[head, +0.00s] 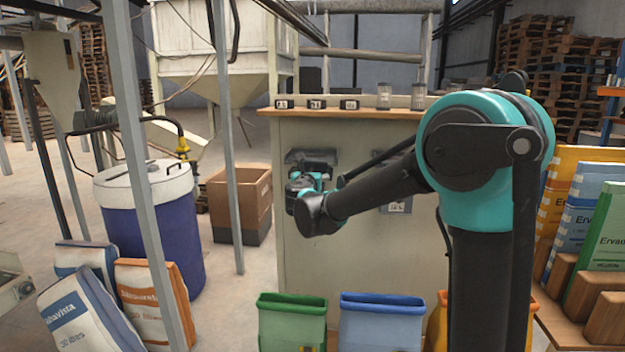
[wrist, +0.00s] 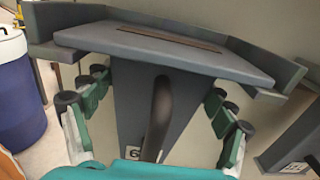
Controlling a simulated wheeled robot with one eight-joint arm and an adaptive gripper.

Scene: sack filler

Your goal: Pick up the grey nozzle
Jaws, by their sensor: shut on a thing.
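The grey nozzle (wrist: 190,55) fills the middle of the wrist view. It has a wide, flat, slotted top, a narrower body, a dark curved handle and a label reading 6. My gripper (wrist: 158,92) has its green fingers on both sides of the body, shut on it below the wide top. In the head view my gripper (head: 305,184) is at the pale cabinet front, with the nozzle (head: 311,157) just above it, largely hidden by my arm. Whether the nozzle is clear of the cabinet cannot be told.
A second grey nozzle with a label (head: 396,207) is on the cabinet (head: 330,250) to the right, partly behind my arm. A blue drum (head: 150,225) and a cardboard box (head: 240,200) stand left.

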